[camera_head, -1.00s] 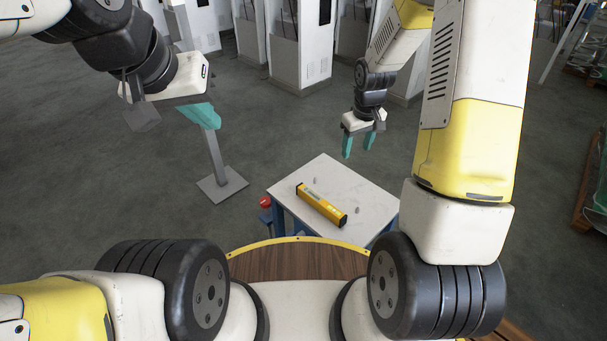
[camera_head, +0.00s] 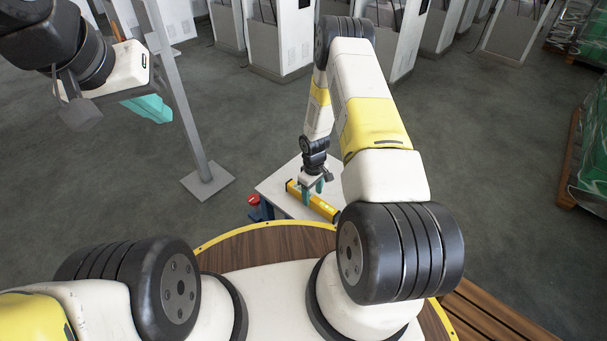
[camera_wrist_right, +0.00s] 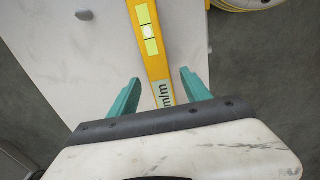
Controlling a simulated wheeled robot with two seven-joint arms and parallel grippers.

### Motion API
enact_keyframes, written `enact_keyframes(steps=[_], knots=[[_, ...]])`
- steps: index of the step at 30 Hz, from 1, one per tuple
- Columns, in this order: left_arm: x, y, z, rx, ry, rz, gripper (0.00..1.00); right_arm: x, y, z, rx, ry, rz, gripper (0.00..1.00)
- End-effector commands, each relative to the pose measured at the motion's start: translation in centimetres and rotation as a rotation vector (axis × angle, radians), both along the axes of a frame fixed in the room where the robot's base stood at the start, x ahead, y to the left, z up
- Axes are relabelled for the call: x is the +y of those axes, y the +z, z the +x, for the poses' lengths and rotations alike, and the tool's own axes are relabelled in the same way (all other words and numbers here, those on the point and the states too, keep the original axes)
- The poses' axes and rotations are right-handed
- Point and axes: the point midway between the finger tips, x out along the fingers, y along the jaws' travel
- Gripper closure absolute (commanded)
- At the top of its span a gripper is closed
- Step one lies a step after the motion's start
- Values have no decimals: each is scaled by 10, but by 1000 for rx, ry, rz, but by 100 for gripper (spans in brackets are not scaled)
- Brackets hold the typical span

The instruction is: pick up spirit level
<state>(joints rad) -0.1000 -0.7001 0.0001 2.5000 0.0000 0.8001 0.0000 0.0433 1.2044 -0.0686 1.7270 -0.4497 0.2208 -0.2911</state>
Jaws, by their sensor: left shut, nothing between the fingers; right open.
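A yellow spirit level (camera_head: 322,207) lies on a small white-topped table (camera_head: 272,187). My right gripper (camera_head: 312,192) is low over the level, its fingers around the level's width. In the right wrist view the level (camera_wrist_right: 148,45) runs between the two teal fingertips of the right gripper (camera_wrist_right: 160,88), with a gap on each side, so the gripper is open. I cannot tell whether the fingers reach down beside it. My left gripper (camera_head: 150,108) is shut and empty, raised at the upper left, away from the table.
A grey metal post (camera_head: 185,100) on a square foot stands left of the table. A red button (camera_head: 254,199) is at the table's left side. A small grey piece (camera_wrist_right: 84,15) lies on the tabletop beside the level. White cabinets (camera_head: 280,40) stand behind.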

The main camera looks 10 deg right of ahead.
Motion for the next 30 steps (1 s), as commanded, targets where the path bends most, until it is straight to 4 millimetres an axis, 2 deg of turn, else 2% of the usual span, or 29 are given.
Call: enact_keyframes(steps=[3,6,14,15,23,24,30], knots=[[0,0,0,0,0,0,100,2,-20,2,2,0,0,44],[0,0,0,0,0,0,100,2,-30,2,1,-1,-1,44],[0,0,0,0,0,0,100,2,-33,2,1,-1,-1,44],[0,0,0,0,0,0,100,2,-33,2,1,-1,-1,46],[0,0,0,0,0,0,100,2,-33,2,1,-1,-1,97],[0,0,0,0,0,0,100,2,-33,2,1,-1,-1,100],[0,0,0,0,0,0,100,2,-33,2,0,-1,0,100]])
